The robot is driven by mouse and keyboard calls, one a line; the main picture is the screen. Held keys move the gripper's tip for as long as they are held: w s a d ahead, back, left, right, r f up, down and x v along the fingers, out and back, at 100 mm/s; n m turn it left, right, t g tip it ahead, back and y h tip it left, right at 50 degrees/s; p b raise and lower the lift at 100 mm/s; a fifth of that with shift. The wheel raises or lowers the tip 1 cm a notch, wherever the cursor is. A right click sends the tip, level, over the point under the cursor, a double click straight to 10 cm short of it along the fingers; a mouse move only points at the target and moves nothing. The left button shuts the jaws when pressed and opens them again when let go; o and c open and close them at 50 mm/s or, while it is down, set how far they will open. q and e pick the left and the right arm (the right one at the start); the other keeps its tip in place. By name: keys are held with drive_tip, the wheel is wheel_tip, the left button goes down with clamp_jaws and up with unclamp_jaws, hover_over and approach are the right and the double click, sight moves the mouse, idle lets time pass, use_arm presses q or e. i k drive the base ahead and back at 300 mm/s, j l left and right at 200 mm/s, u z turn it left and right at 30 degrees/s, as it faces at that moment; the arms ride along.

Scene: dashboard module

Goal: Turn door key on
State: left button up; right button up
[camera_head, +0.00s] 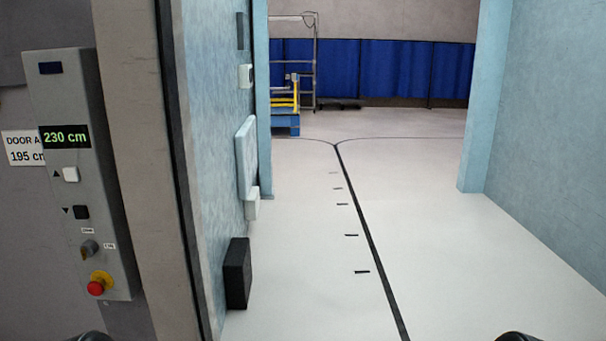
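The door control panel (69,215) is a grey upright box on the wall at the left. The door key (89,248) is a small dark knob-like switch low on this panel, between two small white labels. Its exact setting is too small to tell. Above it are a black button (81,212), a white button (71,174) and a green display reading 230 cm (65,137). A red emergency button (97,287) on a yellow base sits below the key. Neither of my grippers shows; only dark rounded parts, probably of my arms, show at the bottom edge.
A pillar (130,150) stands right of the panel. Beyond it is an open doorway with light blue walls and a black box (237,272) low on the left one. The pale floor (300,290) is clear. Blue curtains (390,70) hang far back.

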sight(90, 247)
drive_tip(key=u, duration=1.25)
